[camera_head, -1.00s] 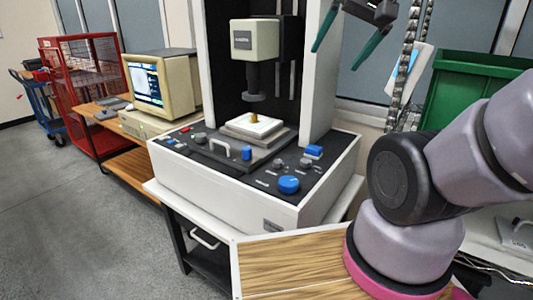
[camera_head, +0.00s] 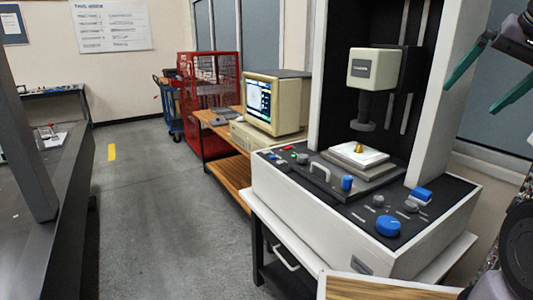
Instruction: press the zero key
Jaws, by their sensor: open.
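The measuring machine (camera_head: 300,205) has a white base with a black control deck. On the deck are a blue block-shaped key (camera_head: 421,193) at the right, a blue round knob (camera_head: 388,226) at the front, a blue upright knob (camera_head: 347,183) and grey knobs (camera_head: 411,206). A small red button (camera_head: 283,148) and a green one sit at the left. Labels are too small to read, so I cannot tell which is the zero key. My gripper (camera_head: 463,105), with teal fingers, is open and empty at the upper right, in the air apart from the deck.
A probe head (camera_head: 374,70) hangs over a stage with a small brass part (camera_head: 359,148). The machine's white uprights flank it. A beige computer (camera_head: 272,102) on a wooden bench and a red cage (camera_head: 205,80) stand beyond. Grey floor (camera_head: 160,210) is clear at left.

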